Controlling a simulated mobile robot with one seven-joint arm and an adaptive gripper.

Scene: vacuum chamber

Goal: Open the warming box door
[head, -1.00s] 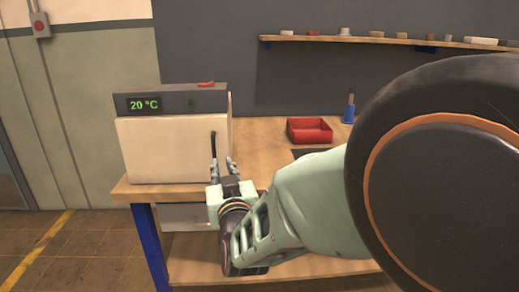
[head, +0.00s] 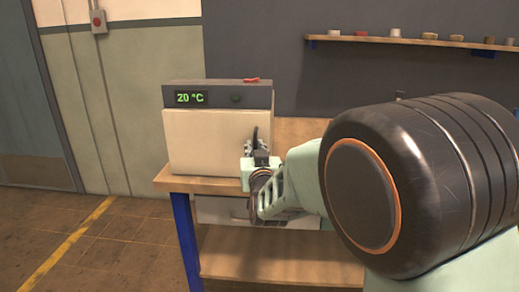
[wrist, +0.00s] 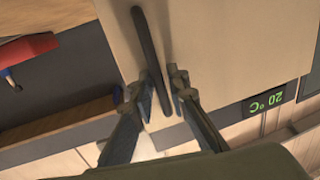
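The warming box (head: 215,140) stands on the workbench, with a cream front door, a grey top panel and a green "20 °C" display. Its door looks closed. The dark upright handle (head: 255,134) is on the right side of the door; it also shows as a dark bar (wrist: 148,50) in the wrist view. My gripper (head: 255,150) is at the lower part of the handle. In the wrist view my gripper (wrist: 162,85) has its fingers apart, one on each side of the handle's end. Whether they touch it I cannot tell.
The wooden workbench (head: 190,185) has blue legs and a drawer (head: 220,210) below its top. A red tray (wrist: 25,48) lies beside the box. A wall shelf (head: 400,41) holds small items. The floor left of the bench is clear.

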